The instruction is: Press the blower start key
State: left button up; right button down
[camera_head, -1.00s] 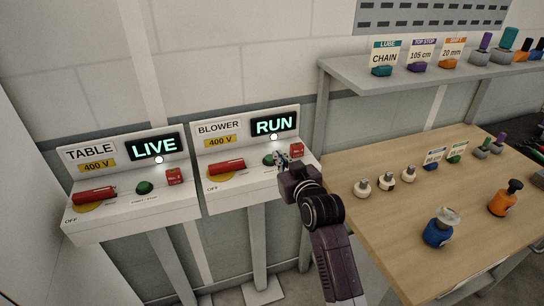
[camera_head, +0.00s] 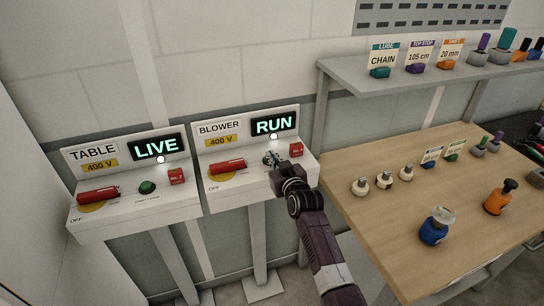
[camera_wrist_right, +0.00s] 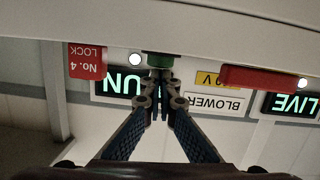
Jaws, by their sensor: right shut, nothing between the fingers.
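The blower panel (camera_head: 231,195) is a white sloped box with a "BLOWER 400 V" label and a lit display (camera_head: 274,124) reading RUN. In the right wrist view, which is upside down, the green start key (camera_wrist_right: 161,60) stands right at my fingertips. In the head view the key is mostly hidden behind my right gripper (camera_head: 273,159). The right gripper is shut and empty, its tips at the key; it also shows in the right wrist view (camera_wrist_right: 160,82). I cannot tell whether the tips touch the key. My left gripper is not in view.
On the blower panel, a red handle (camera_head: 227,167) lies left of the key and a red lock tag (camera_head: 296,150) right of it. The similar TABLE panel (camera_head: 125,215), showing LIVE, stands to the left. A wooden table (camera_head: 385,225) with small bottles is at the right, under a shelf (camera_head: 345,74).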

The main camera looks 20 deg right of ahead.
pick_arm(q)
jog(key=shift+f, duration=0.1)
pick_arm(e)
jog(key=shift+f, duration=0.1)
